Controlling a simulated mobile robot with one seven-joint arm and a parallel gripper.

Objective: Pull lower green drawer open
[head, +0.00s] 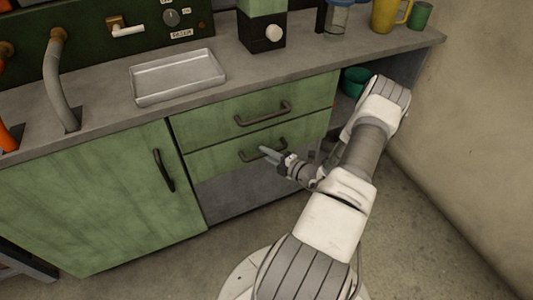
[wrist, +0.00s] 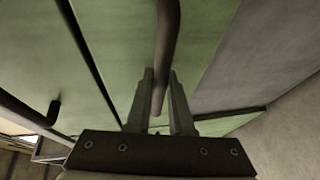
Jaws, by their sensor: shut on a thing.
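The lower green drawer (head: 222,160) sits under an upper green drawer in the counter front. Its dark bar handle (head: 249,157) runs across its front. My gripper (head: 268,152) is at the right part of this handle. In the wrist view, my gripper (wrist: 160,105) has its two fingers on either side of the dark handle bar (wrist: 168,40), shut on it. The lower drawer front (wrist: 205,30) fills much of that view. The drawer looks flush or nearly flush with the upper one; a small gap cannot be told.
The upper drawer (head: 215,118) has its own handle (head: 262,114). A green cabinet door (head: 90,200) is at the left. A metal tray (head: 178,76) lies on the counter. An open shelf with a green pot (head: 354,80) is behind my arm. Bare floor (head: 170,265) lies in front.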

